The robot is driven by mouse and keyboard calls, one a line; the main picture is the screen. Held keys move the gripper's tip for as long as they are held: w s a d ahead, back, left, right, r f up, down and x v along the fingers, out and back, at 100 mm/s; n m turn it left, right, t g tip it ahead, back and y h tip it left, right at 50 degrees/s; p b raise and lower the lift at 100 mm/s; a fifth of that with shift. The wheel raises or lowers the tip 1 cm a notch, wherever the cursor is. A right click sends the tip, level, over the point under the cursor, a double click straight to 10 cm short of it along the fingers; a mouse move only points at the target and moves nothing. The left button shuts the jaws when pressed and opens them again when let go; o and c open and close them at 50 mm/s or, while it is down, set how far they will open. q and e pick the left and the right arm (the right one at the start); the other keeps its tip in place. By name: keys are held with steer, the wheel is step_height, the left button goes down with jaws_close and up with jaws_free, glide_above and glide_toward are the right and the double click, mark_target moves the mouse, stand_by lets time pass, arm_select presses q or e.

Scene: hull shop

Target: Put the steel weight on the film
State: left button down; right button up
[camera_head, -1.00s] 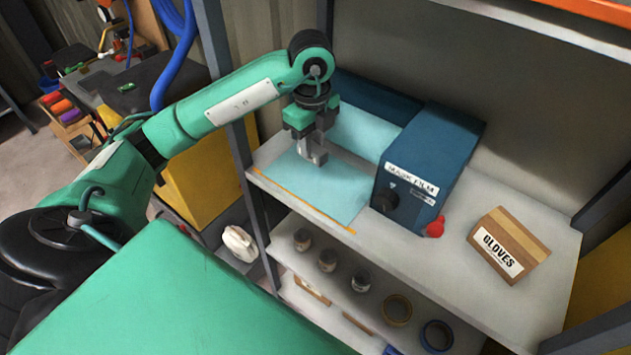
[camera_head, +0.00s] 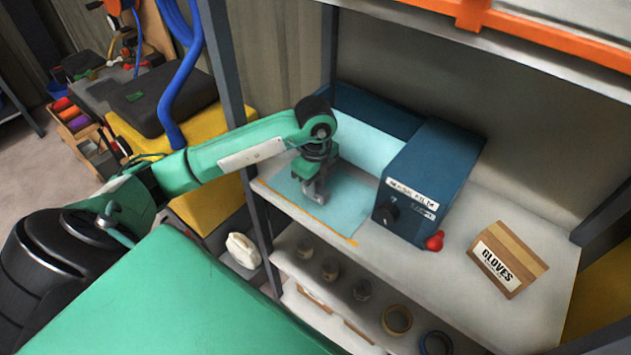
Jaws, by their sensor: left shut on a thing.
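The film is a pale blue sheet (camera_head: 345,214) lying on the upper shelf, running out from the blue dispenser box labelled as mask film (camera_head: 430,175). An orange strip marks its front edge. My left gripper (camera_head: 317,197) points down over the front part of the film, shut on a small grey thing that looks like the steel weight. The grey fingers and the weight are hard to tell apart. I cannot tell whether the weight touches the film. My right gripper is not in view.
A gloves box (camera_head: 508,258) stands on the shelf's right, and a red knob (camera_head: 434,241) sits at the dispenser's front corner. Several small round containers and tape rolls (camera_head: 397,319) are on the lower shelf. Grey shelf posts (camera_head: 228,100) stand close to my left arm.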

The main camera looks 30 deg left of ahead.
arm_select(q)
steer(key=shift+f, duration=0.25)
steer(key=shift+f, duration=0.1)
steer(key=shift+f, duration=0.15)
steer(key=c, duration=1.1)
jaws_free()
